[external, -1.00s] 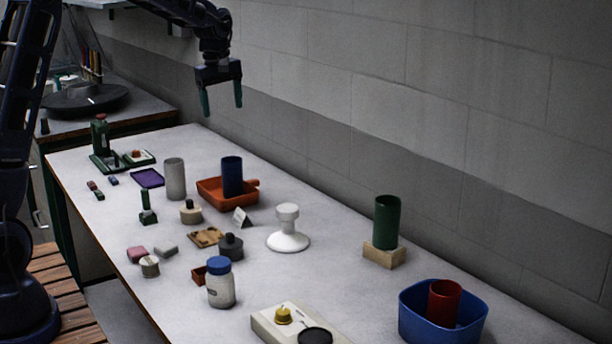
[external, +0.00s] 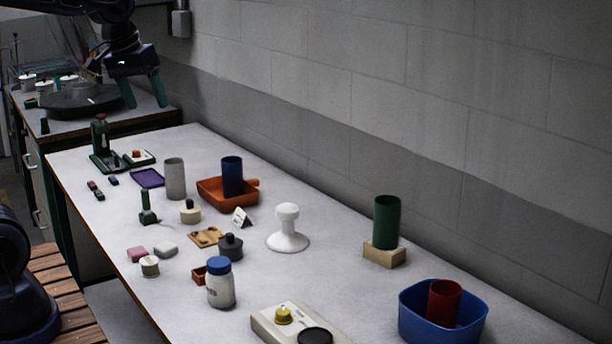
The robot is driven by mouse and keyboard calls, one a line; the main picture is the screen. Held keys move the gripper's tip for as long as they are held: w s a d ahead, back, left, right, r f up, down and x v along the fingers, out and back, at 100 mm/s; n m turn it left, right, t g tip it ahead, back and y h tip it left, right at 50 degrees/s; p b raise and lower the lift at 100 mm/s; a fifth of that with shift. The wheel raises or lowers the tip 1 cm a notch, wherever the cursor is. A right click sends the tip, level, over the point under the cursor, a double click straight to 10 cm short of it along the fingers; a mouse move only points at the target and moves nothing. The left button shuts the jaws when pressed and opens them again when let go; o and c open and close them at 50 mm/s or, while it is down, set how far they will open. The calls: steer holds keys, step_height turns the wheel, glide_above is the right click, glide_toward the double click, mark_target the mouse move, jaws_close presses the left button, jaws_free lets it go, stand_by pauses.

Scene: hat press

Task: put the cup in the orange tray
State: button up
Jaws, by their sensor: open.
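The orange tray (external: 213,203) sits on the long table with a dark blue cup (external: 232,176) standing in it. A grey cup (external: 175,178) stands on the table just left of the tray. A green cup (external: 386,221) stands on a wooden block. A red cup (external: 444,303) stands inside a blue tub (external: 413,327) at the front right. The frames do not show which cup the task means. My gripper (external: 143,92) is open and empty, with its teal fingers pointing down, in the air at the upper left, apart from every cup.
A white stand (external: 288,229) and a blue-lidded jar (external: 221,287) stand mid-table. A purple tray (external: 147,178) and green press (external: 102,148) are at the far end. Several small items lie between. A dark turntable (external: 82,103) is on the bench behind. The table between stand and green cup is clear.

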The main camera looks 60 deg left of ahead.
steer(key=s+d+f+m, duration=0.2)
steer(key=s, duration=0.4)
steer(key=s+d+f+m+t, duration=0.1)
steer(key=s+d+f+m, duration=0.1)
steer(key=s, duration=0.5)
steer(key=shift+d+m, duration=0.15)
steer(key=shift+m, duration=0.65)
